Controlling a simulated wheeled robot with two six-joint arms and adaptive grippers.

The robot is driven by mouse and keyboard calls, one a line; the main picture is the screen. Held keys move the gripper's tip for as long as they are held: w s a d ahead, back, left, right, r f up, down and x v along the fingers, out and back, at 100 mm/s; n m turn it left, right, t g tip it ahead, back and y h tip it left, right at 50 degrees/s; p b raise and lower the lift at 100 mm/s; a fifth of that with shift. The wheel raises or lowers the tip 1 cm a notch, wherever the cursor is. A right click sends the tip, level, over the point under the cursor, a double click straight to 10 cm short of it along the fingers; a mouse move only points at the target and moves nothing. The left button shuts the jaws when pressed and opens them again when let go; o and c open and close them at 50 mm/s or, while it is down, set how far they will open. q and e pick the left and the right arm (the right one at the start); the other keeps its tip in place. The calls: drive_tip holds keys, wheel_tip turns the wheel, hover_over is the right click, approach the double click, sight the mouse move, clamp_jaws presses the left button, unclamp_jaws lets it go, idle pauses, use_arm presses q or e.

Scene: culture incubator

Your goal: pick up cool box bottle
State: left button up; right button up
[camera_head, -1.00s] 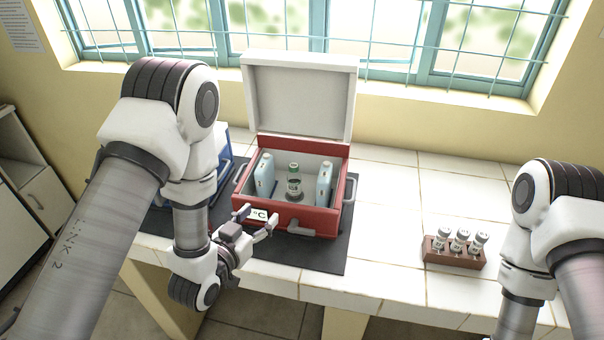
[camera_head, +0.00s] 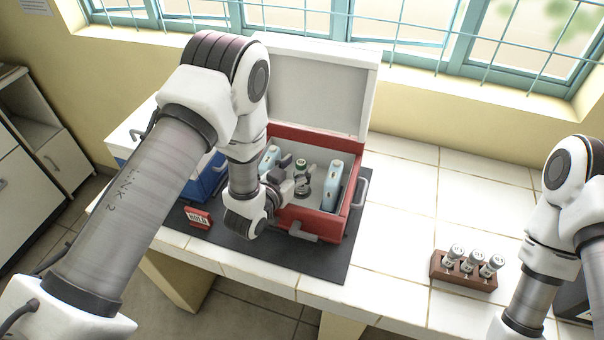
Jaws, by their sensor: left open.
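The cool box (camera_head: 342,226) is red with a white lid (camera_head: 318,90) standing open, on a dark mat on the tiled bench.
A brown rack (camera_head: 463,277) with several capped vials stands on the bench to the right. A blue and white box (camera_head: 203,180) is at the left, partly behind my arm. A small red sign (camera_head: 198,217) stands on the mat. The tiles between box and rack are clear.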

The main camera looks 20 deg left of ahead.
use_arm(q)
drive_tip(key=shift+s+r, duration=0.1)
drive_tip(key=shift+s, duration=0.05)
drive_tip(key=shift+c, duration=1.4)
clamp_jaws()
